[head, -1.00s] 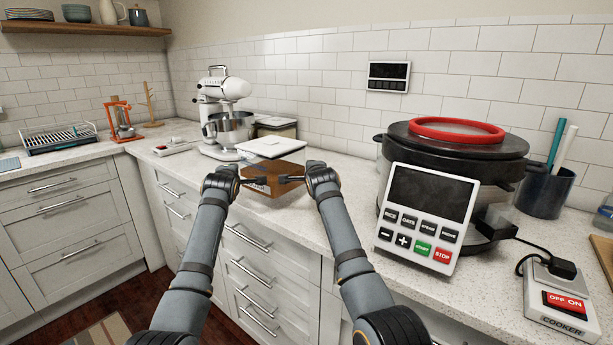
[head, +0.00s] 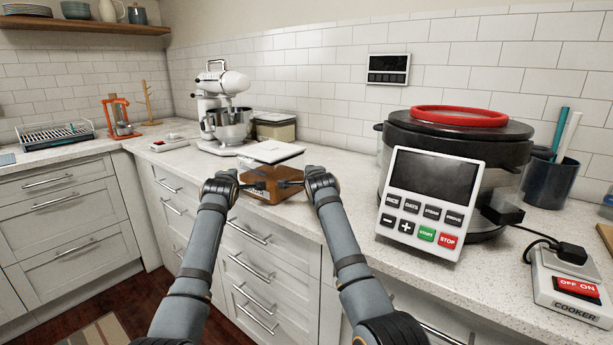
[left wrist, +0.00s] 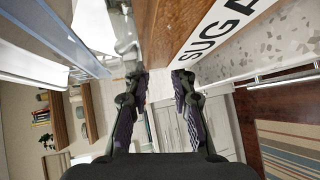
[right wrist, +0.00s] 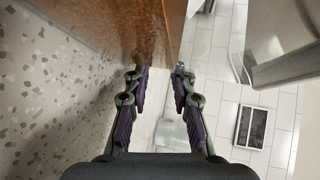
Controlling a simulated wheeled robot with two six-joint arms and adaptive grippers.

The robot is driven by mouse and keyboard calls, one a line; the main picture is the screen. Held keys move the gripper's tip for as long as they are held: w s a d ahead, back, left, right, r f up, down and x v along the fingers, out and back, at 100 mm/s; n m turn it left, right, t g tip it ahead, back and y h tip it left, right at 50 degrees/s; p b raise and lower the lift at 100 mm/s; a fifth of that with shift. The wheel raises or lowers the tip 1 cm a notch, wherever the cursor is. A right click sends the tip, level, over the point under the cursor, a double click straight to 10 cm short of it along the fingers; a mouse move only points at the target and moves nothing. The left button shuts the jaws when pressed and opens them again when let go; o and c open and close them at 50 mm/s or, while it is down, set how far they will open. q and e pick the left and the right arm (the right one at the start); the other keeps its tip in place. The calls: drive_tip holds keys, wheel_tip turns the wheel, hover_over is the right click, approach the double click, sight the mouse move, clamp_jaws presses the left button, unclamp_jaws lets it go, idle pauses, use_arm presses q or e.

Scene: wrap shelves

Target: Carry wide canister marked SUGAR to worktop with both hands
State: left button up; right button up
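The wide brown canister (head: 262,187) stands upright at the worktop's (head: 345,200) front edge in the head view, with a flat white lid (head: 270,152) over it. Whether its base fully touches the worktop is unclear. In the wrist views a gap shows between the fingers of the left gripper (left wrist: 158,76) and the right gripper (right wrist: 158,74). Firm contact cannot be told.
A white stand mixer (head: 225,110) and a lidded box (head: 275,128) stand behind. A large cooker (head: 455,150) with a control panel (head: 430,200) stands to the right, its switch box (head: 570,290) beyond. Worktop between canister and cooker is clear.

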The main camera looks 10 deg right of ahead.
use_arm(q)
drive_tip(key=shift+s+a+r, duration=0.15)
drive_tip(key=shift+a+r, duration=0.05)
drive_tip(key=shift+a, duration=0.2)
use_arm(e)
drive_tip(key=shift+s+d+r, duration=0.15)
drive_tip(key=shift+d+r, duration=0.05)
drive_tip(key=shift+d, duration=0.1)
use_arm(q)
drive_tip(key=o, duration=0.4)
drive_tip(key=shift+s+r, duration=0.1)
use_arm(e)
drive_tip(key=shift+s+d+r, duration=0.1)
use_arm(q)
drive_tip(key=shift+o, duration=0.5)
drive_tip(key=shift+a, duration=0.15)
use_arm(e)
drive_tip(key=o, duration=0.5)
drive_tip(key=shift+d, duration=0.1)
drive_tip(key=v, duration=1.2)
drive_tip(key=shift+d, duration=0.15)
use_arm(q)
drive_tip(key=v, duration=1.1)
drive_tip(key=shift+s, duration=0.4)
